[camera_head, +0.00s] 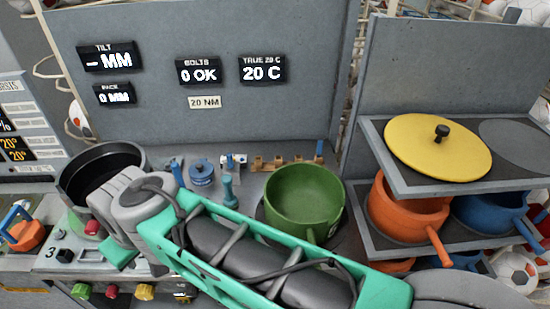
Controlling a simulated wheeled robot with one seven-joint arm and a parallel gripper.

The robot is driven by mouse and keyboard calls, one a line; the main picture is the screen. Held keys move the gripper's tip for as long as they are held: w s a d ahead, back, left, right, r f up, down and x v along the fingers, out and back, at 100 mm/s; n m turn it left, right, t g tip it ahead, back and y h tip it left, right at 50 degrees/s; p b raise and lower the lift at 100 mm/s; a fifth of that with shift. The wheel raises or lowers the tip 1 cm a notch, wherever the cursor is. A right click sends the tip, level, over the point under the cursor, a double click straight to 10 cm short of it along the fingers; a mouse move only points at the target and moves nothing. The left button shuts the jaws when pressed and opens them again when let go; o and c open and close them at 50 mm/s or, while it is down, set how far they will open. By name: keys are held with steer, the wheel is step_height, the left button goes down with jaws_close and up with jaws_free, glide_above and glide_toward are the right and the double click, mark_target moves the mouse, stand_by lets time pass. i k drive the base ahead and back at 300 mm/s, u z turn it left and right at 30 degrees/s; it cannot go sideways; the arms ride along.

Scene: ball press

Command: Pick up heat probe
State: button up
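No object in the head view is labelled as the heat probe, and I cannot tell for sure which one it is. Several small tools stand at the back of the bench: an upright teal-blue tool with a knobbed top (228,190), a round blue piece (201,172), a blue-handled piece (177,172) and a white-and-blue piece (233,161). My teal and grey arm crosses the front from lower right to the left. Its fingers do not show, so I see neither their opening nor anything held.
A black pot (85,172) stands at left and a green pot (304,197) right of centre, partly behind my arm. A shelf at right holds a yellow lid (438,147), an orange pan (405,212) and a blue pan (490,212). A grey panel (270,115) rises behind.

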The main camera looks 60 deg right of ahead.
mark_target(229, 158)
steer(key=z, duration=2.7)
steer(key=k, duration=2.3)
steer(key=u, duration=1.35)
steer(key=i, duration=1.5)
steer(key=u, duration=0.05)
